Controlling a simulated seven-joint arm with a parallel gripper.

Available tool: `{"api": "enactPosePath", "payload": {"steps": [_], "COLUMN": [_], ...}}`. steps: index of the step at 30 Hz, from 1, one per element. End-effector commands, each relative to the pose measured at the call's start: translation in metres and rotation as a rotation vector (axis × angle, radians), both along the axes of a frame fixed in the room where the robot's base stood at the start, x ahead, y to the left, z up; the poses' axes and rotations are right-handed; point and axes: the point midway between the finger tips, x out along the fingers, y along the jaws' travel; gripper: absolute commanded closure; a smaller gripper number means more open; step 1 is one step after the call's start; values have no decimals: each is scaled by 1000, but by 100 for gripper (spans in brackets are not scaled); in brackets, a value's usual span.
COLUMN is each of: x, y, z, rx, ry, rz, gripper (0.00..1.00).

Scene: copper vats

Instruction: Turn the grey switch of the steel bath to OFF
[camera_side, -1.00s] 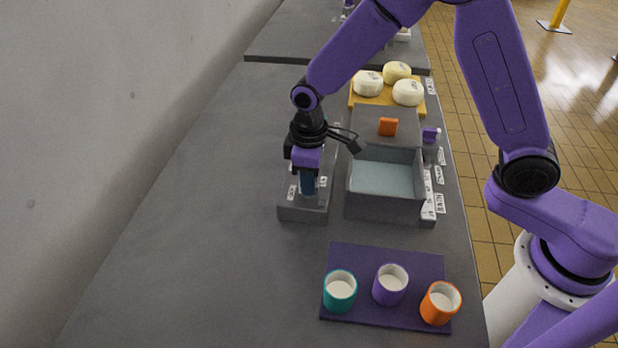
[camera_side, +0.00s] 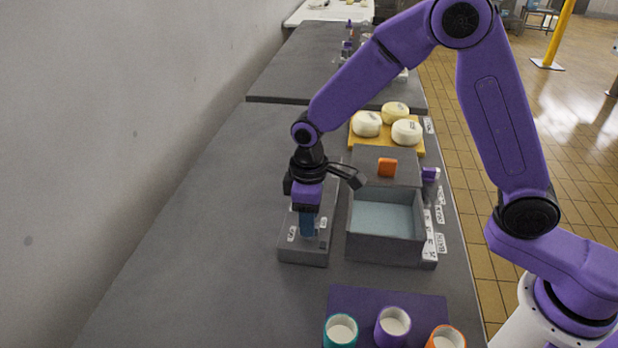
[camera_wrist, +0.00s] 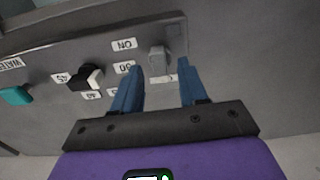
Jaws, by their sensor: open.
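The steel bath (camera_side: 385,242) is a grey open basin with pale blue liquid, right of my gripper in the side view. A grey control box (camera_side: 303,252) with white labels stands at its left. My gripper (camera_side: 306,232) points down over this box, its blue fingers open. In the wrist view, the grey switch (camera_wrist: 157,60) shows between the open fingertips of my gripper (camera_wrist: 161,66), with no clear contact. An ON label (camera_wrist: 124,44) is left of the switch. Another label below it is partly hidden, and I cannot tell the switch's setting. My gripper hides the switch in the side view.
A black and white knob (camera_wrist: 87,78) and a teal control (camera_wrist: 15,95) are on the same panel. An orange piece (camera_side: 387,167) stands behind the bath, before cheeses on a yellow board (camera_side: 386,145). Cups stand on a purple mat (camera_side: 350,300) in front. The counter at left is clear.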

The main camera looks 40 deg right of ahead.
Motion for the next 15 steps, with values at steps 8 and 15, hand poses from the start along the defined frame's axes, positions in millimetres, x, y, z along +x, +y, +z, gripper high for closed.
{"api": "enactPosePath", "payload": {"steps": [8, 15], "x": [1, 0], "y": [1, 1], "z": [56, 107], "rx": [4, 4], "ry": [-6, -7], "rz": [1, 1], "gripper": [57, 57]}}
